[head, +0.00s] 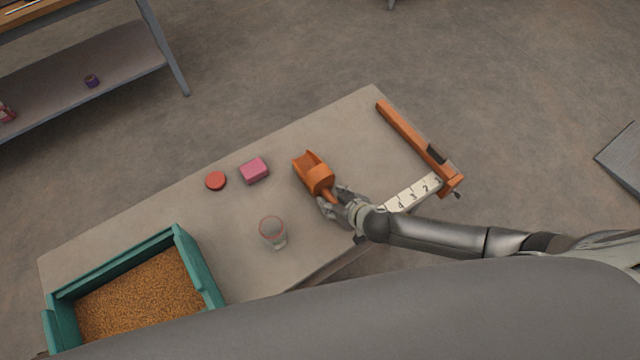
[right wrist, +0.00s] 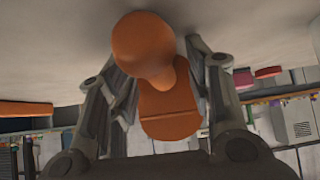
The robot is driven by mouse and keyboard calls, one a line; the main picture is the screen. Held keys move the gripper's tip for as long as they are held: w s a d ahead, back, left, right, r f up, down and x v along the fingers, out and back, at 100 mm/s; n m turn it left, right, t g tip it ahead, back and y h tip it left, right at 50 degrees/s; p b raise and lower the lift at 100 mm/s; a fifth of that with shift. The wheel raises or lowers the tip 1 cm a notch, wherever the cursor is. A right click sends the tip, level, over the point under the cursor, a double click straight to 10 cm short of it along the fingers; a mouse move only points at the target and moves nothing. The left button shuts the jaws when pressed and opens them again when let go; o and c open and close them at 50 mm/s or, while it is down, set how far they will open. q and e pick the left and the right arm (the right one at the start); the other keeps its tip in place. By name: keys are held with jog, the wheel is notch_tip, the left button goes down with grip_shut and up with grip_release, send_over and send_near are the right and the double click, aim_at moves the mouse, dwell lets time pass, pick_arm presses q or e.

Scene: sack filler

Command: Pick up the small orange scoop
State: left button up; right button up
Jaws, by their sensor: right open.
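The small orange scoop (head: 314,173) lies on the grey table (head: 330,125), its bowl toward the back left and its handle toward my right gripper (head: 339,203). In the head view my right gripper is at the handle end. In the right wrist view the scoop (right wrist: 150,50) shows between the two open fingers of the right gripper (right wrist: 160,85), with visible gaps beside the handle. I cannot tell whether a finger touches it. My left gripper is not in view.
A teal bin (head: 212,284) of grain stands front left. A clear cup (head: 272,232), a pink block (head: 254,170) and a red disc (head: 215,181) lie left of the scoop. An orange bar (head: 410,134) and a numbered white strip (head: 412,193) are at the right.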

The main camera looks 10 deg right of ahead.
jog(key=shift+f, duration=0.1)
jog(key=shift+c, duration=0.4)
grip_shut()
jog(key=shift+w+r, duration=0.1)
jog(key=shift+r, duration=0.15)
jog(key=shift+r, duration=0.6)
jog(key=s+a+r+b, duration=0.3)
jog(key=s+r, duration=0.8)
jog(key=s, duration=0.2)
jog(key=shift+s+a+r+b, duration=0.15)
jog(key=shift+s+r+b, duration=0.05)
jog(key=shift+s+b, duration=0.15)
